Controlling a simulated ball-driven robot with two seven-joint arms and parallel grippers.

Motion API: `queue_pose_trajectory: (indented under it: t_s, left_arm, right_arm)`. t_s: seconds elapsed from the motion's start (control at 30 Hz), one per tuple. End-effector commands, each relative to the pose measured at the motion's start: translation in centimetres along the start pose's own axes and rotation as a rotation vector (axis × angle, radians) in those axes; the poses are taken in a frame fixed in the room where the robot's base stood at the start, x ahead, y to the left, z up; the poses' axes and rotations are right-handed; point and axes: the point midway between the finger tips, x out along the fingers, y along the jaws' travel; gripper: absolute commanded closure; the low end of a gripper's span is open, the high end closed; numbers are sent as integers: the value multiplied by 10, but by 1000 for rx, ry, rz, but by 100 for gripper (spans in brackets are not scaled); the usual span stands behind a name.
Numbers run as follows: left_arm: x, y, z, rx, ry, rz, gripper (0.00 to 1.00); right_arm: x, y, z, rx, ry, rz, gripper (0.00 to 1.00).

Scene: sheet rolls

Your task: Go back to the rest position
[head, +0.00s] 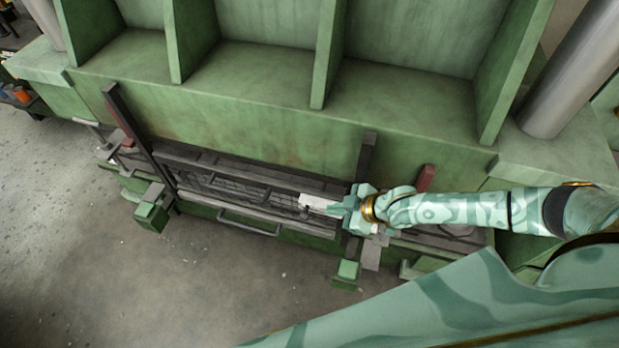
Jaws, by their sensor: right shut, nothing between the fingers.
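My right arm comes in from the right in the head view, patterned in pale and dark green. My right gripper (338,206) points left over the right part of the dark slatted bed of a green machine. Its fingers are shut and hold nothing. A small white piece (313,201) shows right by the fingertips; I cannot tell whether it touches them. My left gripper is not in view.
The large green machine (260,130) with upright ribs fills the back. A dark upright post (130,130) stands left of the slatted bed, and a bar handle (248,226) runs along its front. The grey floor (150,290) at front left is clear.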

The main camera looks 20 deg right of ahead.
Motion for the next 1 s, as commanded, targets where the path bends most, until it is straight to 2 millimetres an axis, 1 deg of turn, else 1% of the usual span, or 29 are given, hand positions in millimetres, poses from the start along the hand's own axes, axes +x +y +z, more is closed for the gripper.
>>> queue_pose_trajectory:
  t_s: [0.13, 0.17, 0.23, 0.27, 0.33, 0.37, 0.4, 0.43, 0.47, 0.5, 0.53, 0.57, 0.6, 0.7, 0.73, 0.87, 1.0]
  left_arm:
    - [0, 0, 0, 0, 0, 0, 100]
    - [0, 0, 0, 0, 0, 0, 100]
    - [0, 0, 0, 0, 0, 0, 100]
    - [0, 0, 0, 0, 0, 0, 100]
    - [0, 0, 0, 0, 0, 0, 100]
    - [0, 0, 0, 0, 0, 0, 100]
    - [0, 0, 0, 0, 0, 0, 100]
    - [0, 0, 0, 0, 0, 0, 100]
    - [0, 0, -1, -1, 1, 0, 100]
    - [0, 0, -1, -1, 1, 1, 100]
    - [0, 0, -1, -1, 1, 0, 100]
    - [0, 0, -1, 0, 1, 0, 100]
    - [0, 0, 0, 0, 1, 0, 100]
    - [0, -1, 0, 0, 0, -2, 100]
    - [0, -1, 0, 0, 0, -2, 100]
    - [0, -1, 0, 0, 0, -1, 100]
    - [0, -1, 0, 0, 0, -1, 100]
  right_arm:
    - [0, -3, -2, -2, 3, -3, 100]
    - [1, -6, -5, -5, 6, -6, 100]
    - [5, -20, -16, -16, 13, -17, 100]
    - [7, -30, -23, -26, 19, -23, 100]
    - [12, -58, -51, -55, 37, -31, 100]
    - [12, -72, -66, -70, 44, -27, 100]
    - [8, -88, -91, -91, 52, -1, 100]
    - [3, -92, -106, -102, 47, 32, 100]
    - [-5, -93, -117, -107, 33, 74, 100]
    - [-19, -88, -125, -107, 0, 136, 100]
    - [-30, -81, -126, -102, -33, 186, 100]
    - [-43, -73, -124, -94, -73, 235, 100]
    - [-62, -63, -118, -79, -133, 299, 100]
    - [-104, -42, -94, -42, -282, 418, 100]
    - [-115, -38, -86, -31, -322, 444, 100]
    - [-160, -28, -56, 12, -480, 532, 100]
    - [-205, -25, -26, 56, -637, 598, 100]
